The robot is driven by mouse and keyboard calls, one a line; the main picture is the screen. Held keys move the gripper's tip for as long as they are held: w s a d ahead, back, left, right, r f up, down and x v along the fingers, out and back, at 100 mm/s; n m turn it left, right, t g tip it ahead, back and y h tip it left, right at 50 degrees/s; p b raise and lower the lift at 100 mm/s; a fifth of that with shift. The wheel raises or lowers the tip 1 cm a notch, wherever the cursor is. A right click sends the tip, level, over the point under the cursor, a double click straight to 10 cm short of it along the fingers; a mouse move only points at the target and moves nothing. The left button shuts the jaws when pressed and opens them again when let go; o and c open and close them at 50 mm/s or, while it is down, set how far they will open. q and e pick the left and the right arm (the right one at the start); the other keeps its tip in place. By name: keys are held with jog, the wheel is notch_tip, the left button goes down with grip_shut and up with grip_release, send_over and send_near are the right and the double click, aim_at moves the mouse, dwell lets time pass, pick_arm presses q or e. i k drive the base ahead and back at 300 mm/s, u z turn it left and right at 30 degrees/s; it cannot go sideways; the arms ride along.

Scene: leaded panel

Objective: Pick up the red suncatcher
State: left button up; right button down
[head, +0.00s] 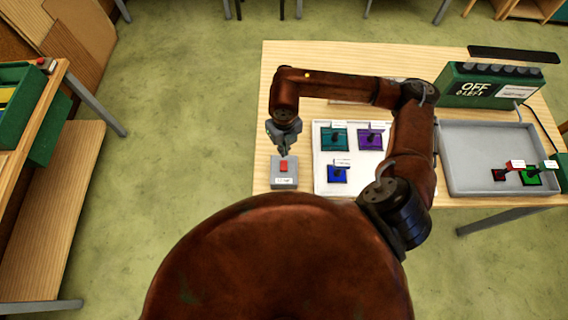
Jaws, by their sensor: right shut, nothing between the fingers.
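A small dark red piece (499,175), which looks like the red suncatcher, lies in the grey tray (462,183) on the right, with a small white tag (516,164) at its upper right. My right gripper (284,152) is shut and empty. It points down just above a grey box with a red button (284,167) at the table's left front, far left of the red piece. I cannot tell whether the fingertips touch the button. My left gripper is not in view.
A green suncatcher (532,177) lies close right of the red piece. A white board (322,183) holds teal (334,138), purple (371,138) and blue (337,174) pieces. A green device reading OFF (490,88) stands at the back right. My right arm crosses above the board.

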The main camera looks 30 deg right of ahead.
aim_at(498, 174)
jog(key=k, duration=1.5)
